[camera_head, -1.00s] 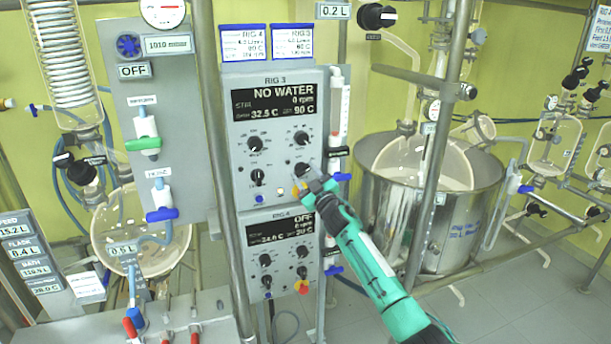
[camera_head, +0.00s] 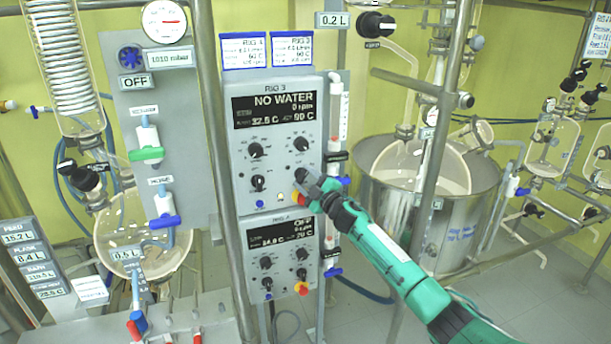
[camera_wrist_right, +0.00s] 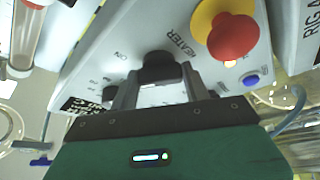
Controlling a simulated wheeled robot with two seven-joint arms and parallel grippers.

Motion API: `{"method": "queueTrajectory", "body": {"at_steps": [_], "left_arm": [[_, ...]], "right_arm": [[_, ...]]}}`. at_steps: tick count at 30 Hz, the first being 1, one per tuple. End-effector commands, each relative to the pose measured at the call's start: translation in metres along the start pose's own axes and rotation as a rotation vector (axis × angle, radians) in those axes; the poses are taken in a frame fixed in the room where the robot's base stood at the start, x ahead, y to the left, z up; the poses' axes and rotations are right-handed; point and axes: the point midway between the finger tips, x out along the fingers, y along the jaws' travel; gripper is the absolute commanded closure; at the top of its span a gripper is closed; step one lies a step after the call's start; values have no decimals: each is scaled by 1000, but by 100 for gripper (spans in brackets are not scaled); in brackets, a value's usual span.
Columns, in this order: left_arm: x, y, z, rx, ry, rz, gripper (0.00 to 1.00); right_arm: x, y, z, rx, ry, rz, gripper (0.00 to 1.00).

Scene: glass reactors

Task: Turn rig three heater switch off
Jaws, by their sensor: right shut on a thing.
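The rig 3 control panel (camera_head: 228,150) is the upper grey box in the head view; its display (camera_head: 273,106) reads NO WATER. My right gripper (camera_head: 305,184) is at the panel's lower right and partly hides the controls there. In the right wrist view, the black heater switch knob (camera_wrist_right: 160,67) sits beside the printed words HEATER and ON. My right gripper (camera_wrist_right: 160,95) is shut on this knob, with one finger on each side. Which way the knob points cannot be told. My left gripper is not in view.
A red button on a yellow collar (camera_wrist_right: 234,36) is close to the right finger in the wrist view. The rig 4 panel (camera_head: 283,262) is directly below. A vertical metal pole (camera_head: 222,150) runs left of the panels, and a steel bath (camera_head: 465,225) stands to the right.

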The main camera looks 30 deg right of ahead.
Motion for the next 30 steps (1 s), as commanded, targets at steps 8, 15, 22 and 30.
{"method": "queueTrajectory", "body": {"at_steps": [8, 15, 22, 30], "left_arm": [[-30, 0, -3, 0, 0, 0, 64], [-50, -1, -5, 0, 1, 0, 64], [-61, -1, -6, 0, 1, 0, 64], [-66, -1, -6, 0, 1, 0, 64]], "right_arm": [[1, 5, -2, -240, -1, -101, 75], [1, 5, -2, -399, -1, -168, 76], [0, 4, -1, -497, -1, -208, 76], [0, 2, -1, -542, 0, -227, 76]]}}
